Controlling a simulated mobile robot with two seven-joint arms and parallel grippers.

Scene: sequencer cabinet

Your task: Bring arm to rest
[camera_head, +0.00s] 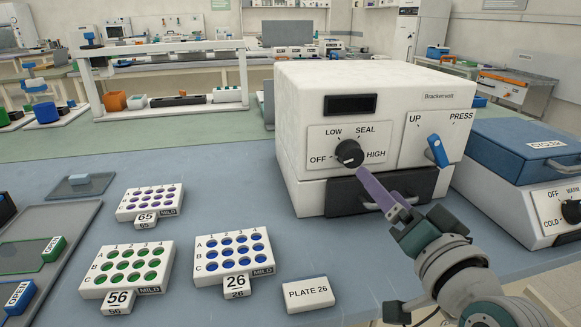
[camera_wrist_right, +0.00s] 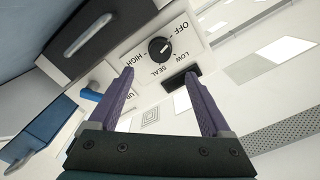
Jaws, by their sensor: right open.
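My right gripper (camera_head: 388,196) is in front of the white Brackenvolt sealer (camera_head: 300,105), near its dark drawer (camera_head: 350,197). In the right wrist view its two purple fingers (camera_wrist_right: 157,95) are spread apart with nothing between them. Beyond them are the sealer's black knob (camera_wrist_right: 160,47) and a blue lever (camera_wrist_right: 91,95). In the head view the knob (camera_head: 349,153) is on the OFF, LOW, SEAL, HIGH panel, and the blue lever (camera_head: 437,151) is under UP and PRESS. I see no contact between the fingers and the sealer. My left gripper is not in view.
Well plates labelled 65 (camera_head: 150,200), 56 (camera_head: 127,268) and 26 (camera_head: 232,252) stand on the blue-grey table, with a PLATE 26 block (camera_head: 308,293) beside them. A blue-lidded cycler (camera_head: 515,150) stands close on the right.

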